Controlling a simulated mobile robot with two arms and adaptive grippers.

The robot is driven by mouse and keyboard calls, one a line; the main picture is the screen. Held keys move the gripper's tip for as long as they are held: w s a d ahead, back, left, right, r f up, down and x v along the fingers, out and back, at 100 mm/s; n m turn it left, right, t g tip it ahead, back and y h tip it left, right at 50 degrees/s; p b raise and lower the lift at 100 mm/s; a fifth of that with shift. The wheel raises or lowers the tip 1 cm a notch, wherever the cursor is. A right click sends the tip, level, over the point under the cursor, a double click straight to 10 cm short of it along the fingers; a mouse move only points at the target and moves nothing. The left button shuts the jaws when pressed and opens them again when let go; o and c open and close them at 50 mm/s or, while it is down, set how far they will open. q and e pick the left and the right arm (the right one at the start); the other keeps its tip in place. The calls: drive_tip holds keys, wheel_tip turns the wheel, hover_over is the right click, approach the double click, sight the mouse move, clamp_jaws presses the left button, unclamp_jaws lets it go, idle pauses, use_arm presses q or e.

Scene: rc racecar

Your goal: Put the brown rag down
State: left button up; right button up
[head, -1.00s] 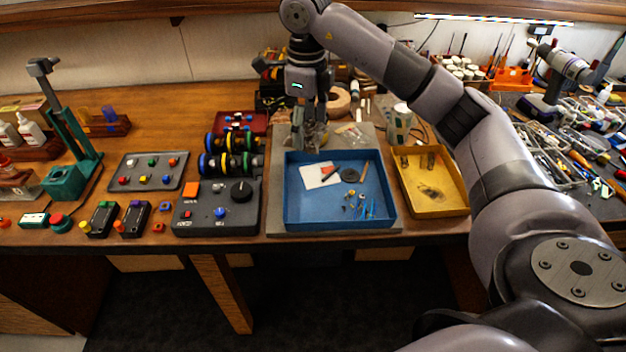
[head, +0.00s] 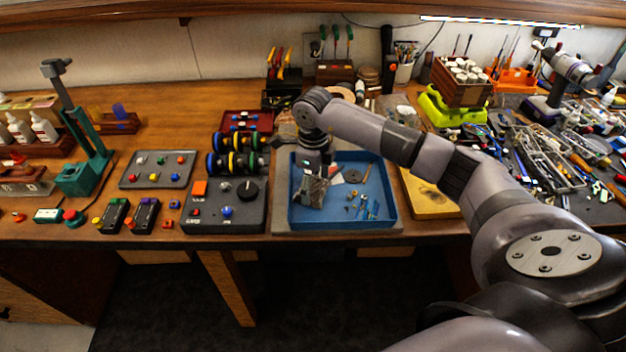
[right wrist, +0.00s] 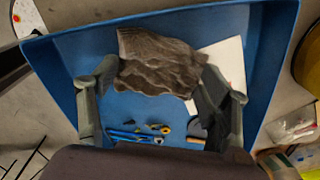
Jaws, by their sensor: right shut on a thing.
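The brown rag (right wrist: 158,62) is a crumpled, grey-brown cloth between the fingers of my right gripper (right wrist: 155,85) in the right wrist view. My right gripper (head: 313,178) is shut on it, over the left part of the blue tray (head: 343,222) in the head view. The rag also shows there (head: 309,192), small and partly covered by the gripper. I cannot tell whether the rag touches the tray floor. My left gripper is not in view.
The blue tray holds a white card (right wrist: 226,62), a dark disc (head: 353,176) and several small parts. A yellow tray (head: 432,203) stands to its right, partly behind my arm. A control box (head: 226,204) stands to its left. The tray's front right floor is mostly clear.

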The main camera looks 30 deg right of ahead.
drive_tip(key=o, duration=0.5)
drive_tip(key=shift+f, duration=0.15)
drive_tip(key=o, duration=0.4)
drive_tip(key=shift+o, duration=0.2)
